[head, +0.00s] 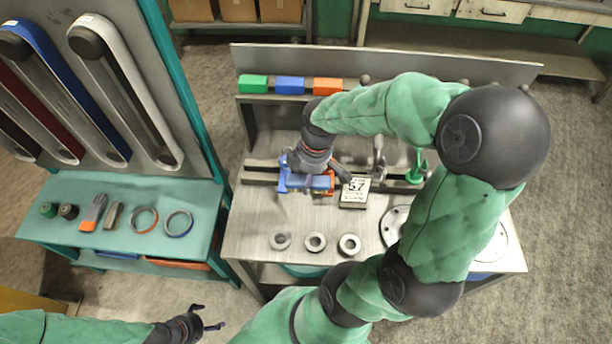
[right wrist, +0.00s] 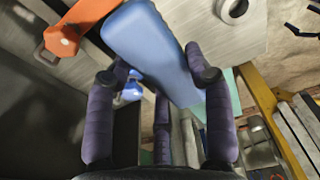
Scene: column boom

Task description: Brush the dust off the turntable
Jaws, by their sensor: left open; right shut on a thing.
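A round metal plate with small holes, which looks like the turntable (head: 393,224), lies at the right of the workbench. My right arm hides its middle, and I cannot make out dust on it. My right gripper (head: 300,166) is over the rail at the bench's middle, shut on a blue thing (head: 297,184). In the right wrist view the long blue body (right wrist: 150,45) lies between the fingers; I cannot tell whether it is a brush. An orange part (right wrist: 66,38) is beside it. My left gripper (head: 205,325) is open and empty, low in front of the benches.
Several grey rings (head: 315,242) lie along the front. A green clamp-like part (head: 416,172) is on the rail. The green side table (head: 60,235) holds an orange-and-grey tool (head: 92,212) and rings.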

